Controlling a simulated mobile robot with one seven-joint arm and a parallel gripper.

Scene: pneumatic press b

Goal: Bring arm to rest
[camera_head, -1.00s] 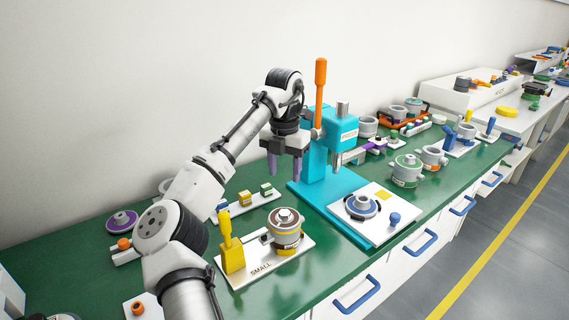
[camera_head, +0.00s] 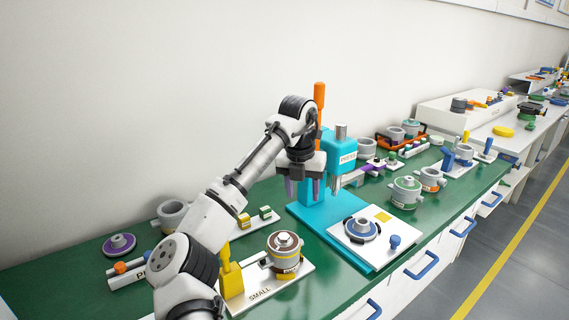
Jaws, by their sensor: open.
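My arm reaches up from the bottom left over the green bench. My gripper (camera_head: 303,188) is open, with its purple fingers pointing down and nothing between them. It hangs in the air in front of the teal press (camera_head: 340,148), overlapping the press column in the picture. The press has an orange handle (camera_head: 320,103) standing upright. On the press's white base plate (camera_head: 380,255) sits a grey and blue round part (camera_head: 360,229). How far the fingers are from the press column is hard to tell.
A white SMALL plate (camera_head: 262,295) carries a yellow clamp (camera_head: 231,274) and a grey-brown cylinder (camera_head: 285,251) near my forearm. A purple disc (camera_head: 119,244) lies at the left. Several cylinders, including a green-banded one (camera_head: 405,193), stand right of the press. Open air lies above the bench.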

